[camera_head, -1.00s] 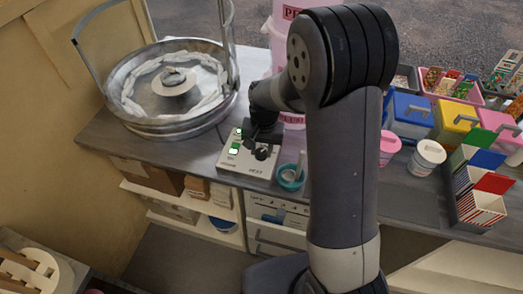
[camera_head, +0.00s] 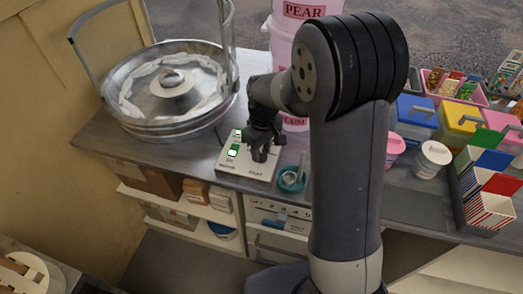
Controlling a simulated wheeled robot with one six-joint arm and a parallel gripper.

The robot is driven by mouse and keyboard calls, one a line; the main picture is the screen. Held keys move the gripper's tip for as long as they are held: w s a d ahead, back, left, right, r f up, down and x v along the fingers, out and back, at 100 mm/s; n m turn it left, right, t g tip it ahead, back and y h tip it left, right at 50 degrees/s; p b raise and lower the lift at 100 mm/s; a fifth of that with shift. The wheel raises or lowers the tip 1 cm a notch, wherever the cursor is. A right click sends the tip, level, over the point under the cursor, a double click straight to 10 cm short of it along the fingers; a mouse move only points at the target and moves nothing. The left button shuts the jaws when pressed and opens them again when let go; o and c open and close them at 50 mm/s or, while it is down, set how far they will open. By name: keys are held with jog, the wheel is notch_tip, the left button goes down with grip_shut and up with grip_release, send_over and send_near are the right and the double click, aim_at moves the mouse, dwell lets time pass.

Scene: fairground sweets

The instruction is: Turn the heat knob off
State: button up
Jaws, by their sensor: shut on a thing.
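The white control box (camera_head: 235,168) stands at the front edge of the grey counter, with a HEAT label on its front part and green lit switches (camera_head: 233,152) at its left. My gripper (camera_head: 259,155) points down onto the right part of the box, where the heat knob sits, and is shut on the knob. The jaws cover the knob, so its pointer and setting are hidden.
The candy floss machine's metal bowl (camera_head: 128,122) stands left of the box. A teal cup (camera_head: 291,182) is close at the right. Pink tubs (camera_head: 281,48) stand behind, and coloured boxes (camera_head: 414,112) and striped cartons (camera_head: 488,207) lie beyond my arm.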

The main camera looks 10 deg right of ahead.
aim_at(261, 151)
jog(key=n, duration=0.4)
jog(key=shift+n+b, duration=0.3)
jog(key=shift+n, duration=1.6)
jog(key=o, duration=1)
jog(key=r, duration=1.1)
jog(key=shift+w+b, duration=0.3)
jog(key=shift+b, duration=0.1)
jog(key=shift+f, duration=0.15)
